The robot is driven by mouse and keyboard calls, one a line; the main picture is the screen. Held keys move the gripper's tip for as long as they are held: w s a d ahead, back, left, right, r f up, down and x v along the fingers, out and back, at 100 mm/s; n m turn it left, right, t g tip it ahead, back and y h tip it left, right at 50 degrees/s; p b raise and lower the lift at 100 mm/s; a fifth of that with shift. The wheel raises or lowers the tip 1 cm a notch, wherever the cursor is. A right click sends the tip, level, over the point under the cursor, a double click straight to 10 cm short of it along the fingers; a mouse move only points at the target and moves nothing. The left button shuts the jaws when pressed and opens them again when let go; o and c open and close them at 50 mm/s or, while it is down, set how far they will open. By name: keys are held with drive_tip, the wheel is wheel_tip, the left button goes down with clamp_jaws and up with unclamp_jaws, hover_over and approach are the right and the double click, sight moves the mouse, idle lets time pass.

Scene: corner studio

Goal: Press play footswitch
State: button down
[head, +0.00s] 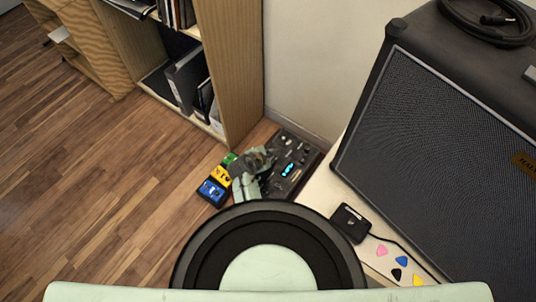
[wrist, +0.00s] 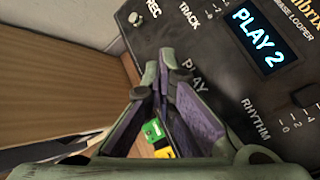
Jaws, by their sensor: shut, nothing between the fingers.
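The black looper pedal (head: 312,157) lies on the floor by the wall and fills the right of the wrist view (wrist: 222,100). Its lit display (wrist: 258,38) reads "PLAY 2". The printed PLAY label (wrist: 195,68) shows just right of my fingertips. The play footswitch itself cannot be made out; my fingers may hide it. A silver footswitch (wrist: 136,19) stands by the REC label. My gripper (wrist: 154,82) is shut and empty, its tips over the looper's left part; whether they touch it I cannot tell. In the head view my gripper (head: 258,160) covers the looper's left side.
Green (head: 229,159), yellow (head: 220,176) and blue (head: 212,193) pedals stand left of my gripper. A wooden shelf (head: 228,75) rises behind. A large amplifier (head: 450,130) stands at right, with a small black box (head: 350,222) before it. Floor (head: 90,190) at left is clear.

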drive_tip(key=shift+s+r+p, duration=0.1)
drive_tip(key=shift+r+p, duration=0.05)
drive_tip(key=shift+p, duration=0.15)
wheel_tip(320, 180, up, 6)
drive_tip(key=p, duration=0.6)
idle(0.8)
